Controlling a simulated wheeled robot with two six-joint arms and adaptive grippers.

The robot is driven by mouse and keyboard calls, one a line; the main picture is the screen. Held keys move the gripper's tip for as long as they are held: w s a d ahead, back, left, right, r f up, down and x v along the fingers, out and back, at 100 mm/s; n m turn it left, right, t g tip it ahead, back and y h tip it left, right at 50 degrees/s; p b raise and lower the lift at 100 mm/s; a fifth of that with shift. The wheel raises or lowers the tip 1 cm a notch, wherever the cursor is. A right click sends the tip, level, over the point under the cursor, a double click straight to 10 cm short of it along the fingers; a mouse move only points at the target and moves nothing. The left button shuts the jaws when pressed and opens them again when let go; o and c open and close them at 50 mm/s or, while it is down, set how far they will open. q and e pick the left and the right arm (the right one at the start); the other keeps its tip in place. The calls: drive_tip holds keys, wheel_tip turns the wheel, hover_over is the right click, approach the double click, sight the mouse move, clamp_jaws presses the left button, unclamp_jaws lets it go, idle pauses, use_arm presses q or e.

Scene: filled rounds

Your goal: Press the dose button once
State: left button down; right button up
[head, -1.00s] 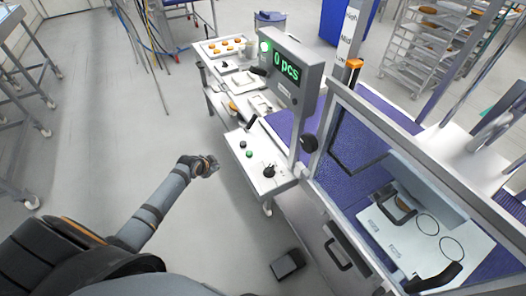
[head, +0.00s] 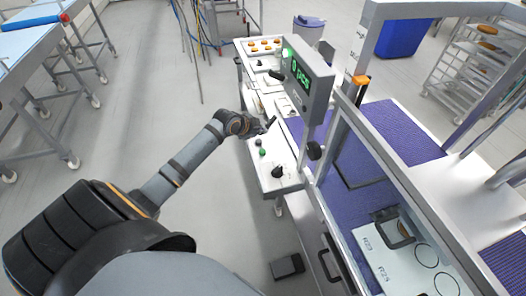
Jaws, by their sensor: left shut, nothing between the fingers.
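The control panel (head: 281,182) is a white surface below the display. I cannot read which one is the dose button. My left gripper (head: 269,125) is shut and empty. It appears over the panel's far end, just beyond the two buttons in the picture, and I cannot tell its height above the surface. The grey display (head: 307,82) shows green text that reads like 0 pcs, with a green lamp on top. My right gripper is out of view.
A tray of orange rounds (head: 264,46) lies at the back of the bench. The framed machine with a purple belt (head: 402,130) stands on the right. A dark pedal-like box (head: 287,266) is on the floor. The floor to the left is open.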

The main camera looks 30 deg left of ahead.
sight(261, 152)
use_arm(q)
wheel_tip(261, 152, down, 8)
drive_tip(key=b, duration=0.7)
drive_tip(key=shift+d+f, duration=0.1)
drive_tip(key=shift+f, duration=0.35)
idle(0.7)
drive_tip(key=shift+f+b, duration=0.3)
drive_tip(key=shift+f, duration=0.05)
